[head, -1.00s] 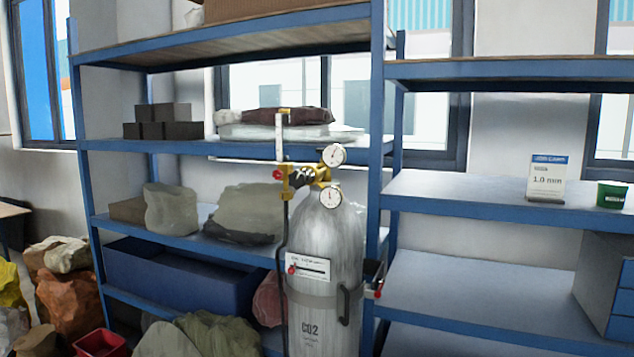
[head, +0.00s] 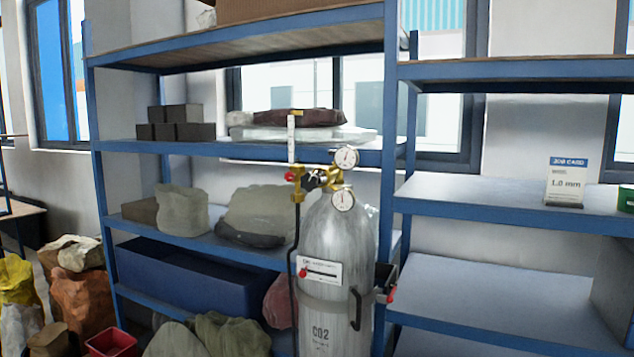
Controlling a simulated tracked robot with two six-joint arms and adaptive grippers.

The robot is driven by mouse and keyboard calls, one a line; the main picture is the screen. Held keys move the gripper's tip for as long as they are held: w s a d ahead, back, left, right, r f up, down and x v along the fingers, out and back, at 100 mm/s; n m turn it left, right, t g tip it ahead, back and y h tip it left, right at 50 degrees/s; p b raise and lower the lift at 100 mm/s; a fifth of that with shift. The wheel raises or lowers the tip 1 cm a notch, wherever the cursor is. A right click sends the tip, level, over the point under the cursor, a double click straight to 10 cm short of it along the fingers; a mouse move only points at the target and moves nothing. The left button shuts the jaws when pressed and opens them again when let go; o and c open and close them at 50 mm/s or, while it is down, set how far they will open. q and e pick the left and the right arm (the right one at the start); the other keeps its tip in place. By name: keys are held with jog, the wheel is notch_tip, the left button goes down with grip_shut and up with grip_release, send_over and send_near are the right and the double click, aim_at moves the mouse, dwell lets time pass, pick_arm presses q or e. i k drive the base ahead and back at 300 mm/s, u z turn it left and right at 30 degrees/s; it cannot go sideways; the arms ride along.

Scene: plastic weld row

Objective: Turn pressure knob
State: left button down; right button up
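A grey gas cylinder (head: 338,265) marked CO2 stands upright in front of the blue shelves. A brass regulator (head: 322,178) sits on its top, with two round white gauges, an upper one (head: 345,158) and a lower one (head: 343,200). A red knob (head: 289,177) shows at the regulator's left end; I cannot tell whether it is the pressure knob. A clear upright tube (head: 291,138) rises above the brass fitting, and a dark hose runs down the cylinder's left side. Neither of my grippers is in view.
Blue shelves (head: 250,148) stand behind the cylinder, holding dark boxes (head: 176,131), bags and a blue bin (head: 185,278). A job card (head: 565,182) reading 1.0 mm stands on the right shelf. Filled sacks (head: 80,295) and a red container (head: 110,343) are at lower left.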

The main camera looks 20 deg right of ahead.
aim_at(309, 181)
jog(key=i, duration=0.95)
jog(key=u, duration=0.05)
